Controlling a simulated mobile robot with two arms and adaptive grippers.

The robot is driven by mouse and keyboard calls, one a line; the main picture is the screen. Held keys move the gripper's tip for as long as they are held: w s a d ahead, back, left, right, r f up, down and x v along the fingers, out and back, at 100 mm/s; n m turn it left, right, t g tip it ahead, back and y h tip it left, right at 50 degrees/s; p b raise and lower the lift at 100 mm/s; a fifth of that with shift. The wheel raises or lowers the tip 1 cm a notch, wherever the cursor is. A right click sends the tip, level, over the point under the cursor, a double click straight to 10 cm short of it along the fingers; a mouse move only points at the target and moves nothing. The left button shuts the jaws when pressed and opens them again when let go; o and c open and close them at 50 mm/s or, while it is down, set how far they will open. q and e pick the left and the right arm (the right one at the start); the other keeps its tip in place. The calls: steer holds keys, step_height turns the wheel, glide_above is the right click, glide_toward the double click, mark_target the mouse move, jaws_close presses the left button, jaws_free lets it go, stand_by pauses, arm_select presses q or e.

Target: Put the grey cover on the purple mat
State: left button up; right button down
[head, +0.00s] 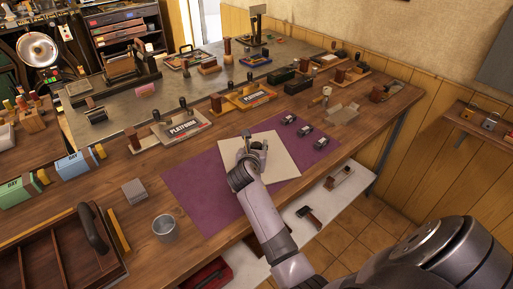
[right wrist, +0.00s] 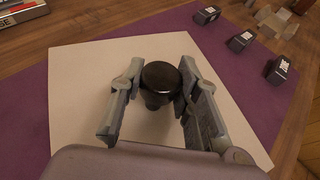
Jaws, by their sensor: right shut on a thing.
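My right gripper (head: 252,146) is above the panel. In the right wrist view, its fingers (right wrist: 158,100) are closed around the black knob (right wrist: 160,76), and the panel (right wrist: 82,75) spreads out below. My left gripper is out of view.
Several small dark blocks (head: 304,130) stand on the mat's right part. Bare wood lies between cup and mat.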

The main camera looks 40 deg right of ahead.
steer(key=c, duration=1.2)
jaws_free()
steer(key=shift+r, duration=0.1)
steer(key=v, duration=1.2)
steer(key=shift+s, duration=0.1)
